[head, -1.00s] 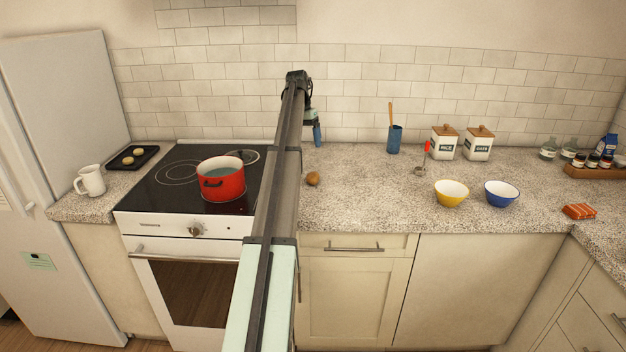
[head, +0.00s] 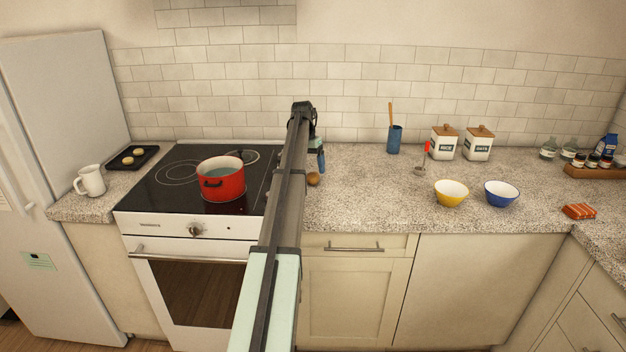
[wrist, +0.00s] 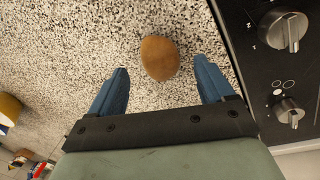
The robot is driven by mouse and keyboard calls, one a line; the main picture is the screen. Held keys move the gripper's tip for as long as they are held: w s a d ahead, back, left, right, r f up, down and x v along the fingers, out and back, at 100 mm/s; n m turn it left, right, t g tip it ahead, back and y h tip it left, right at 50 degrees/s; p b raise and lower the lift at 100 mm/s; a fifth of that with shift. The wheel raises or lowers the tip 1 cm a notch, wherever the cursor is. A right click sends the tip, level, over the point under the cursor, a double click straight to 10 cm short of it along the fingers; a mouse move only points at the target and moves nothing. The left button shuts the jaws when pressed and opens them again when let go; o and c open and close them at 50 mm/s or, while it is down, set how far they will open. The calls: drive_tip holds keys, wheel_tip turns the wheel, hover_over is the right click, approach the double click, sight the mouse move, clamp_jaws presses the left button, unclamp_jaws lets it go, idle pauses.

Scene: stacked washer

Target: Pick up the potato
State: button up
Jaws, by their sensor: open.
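The potato (head: 313,179) is a small brown lump on the speckled counter, just right of the stove and beside my arm in the head view. In the wrist view the potato (wrist: 160,58) lies ahead of the gap between my fingertips, slightly left of its middle. My gripper (wrist: 160,78) is open and empty, its two blue fingers spread wider than the potato. In the head view my gripper (head: 320,168) shows close to the potato, partly hidden by my arm. The exact height above the counter cannot be told.
A red pot (head: 222,181) stands on the black stove (head: 152,190) to the left. The stove knobs (wrist: 283,32) show close to my right finger in the wrist view. A yellow bowl (head: 451,194) and a blue bowl (head: 501,194) stand to the right. Counter between is clear.

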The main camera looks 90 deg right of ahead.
sight(312, 173)
drive_tip(key=f, duration=0.3)
drive_tip(key=shift+s+f, duration=0.25)
drive_tip(key=c, duration=1.2)
